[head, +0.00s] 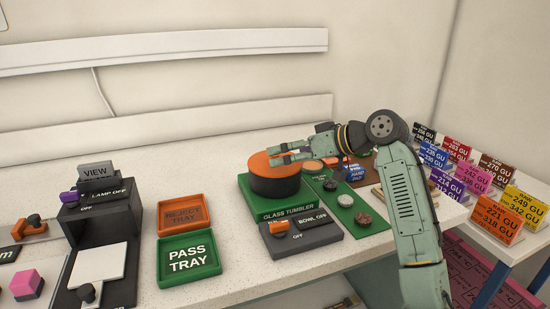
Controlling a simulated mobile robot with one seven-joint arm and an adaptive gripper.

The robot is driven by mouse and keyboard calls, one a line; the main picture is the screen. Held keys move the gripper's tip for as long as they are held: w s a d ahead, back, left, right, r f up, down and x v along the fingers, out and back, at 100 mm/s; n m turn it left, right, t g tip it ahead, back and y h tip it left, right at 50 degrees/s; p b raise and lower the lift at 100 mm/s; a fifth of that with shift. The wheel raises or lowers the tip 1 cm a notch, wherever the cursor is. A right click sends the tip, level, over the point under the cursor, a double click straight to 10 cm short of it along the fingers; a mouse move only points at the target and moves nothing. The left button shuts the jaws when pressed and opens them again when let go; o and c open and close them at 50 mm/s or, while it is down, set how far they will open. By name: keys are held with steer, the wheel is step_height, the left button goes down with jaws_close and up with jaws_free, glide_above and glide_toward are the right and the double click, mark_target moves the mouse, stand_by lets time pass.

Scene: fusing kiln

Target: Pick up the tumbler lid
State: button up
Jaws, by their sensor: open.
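The tumbler lid (256,166) is an orange disc on top of a dark round tumbler body (274,187). The tumbler stands upright on a green base (254,206) labelled "GLASS TUMBLER". The fingers are open and overlap the lid's far right part in the head view. I cannot tell whether they touch it. The fingers and arm hide part of the lid's top.
A dark control box (313,237) with an orange knob stands in front of the tumbler. The pass tray (189,259) and reject tray (182,214) lie to the left. A green board (352,217) with grey and brown pieces lies to the right. Coloured label cards (499,219) stand further right.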

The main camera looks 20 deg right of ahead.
steer(key=shift+x, duration=0.75)
steer(key=shift+c, duration=0.4)
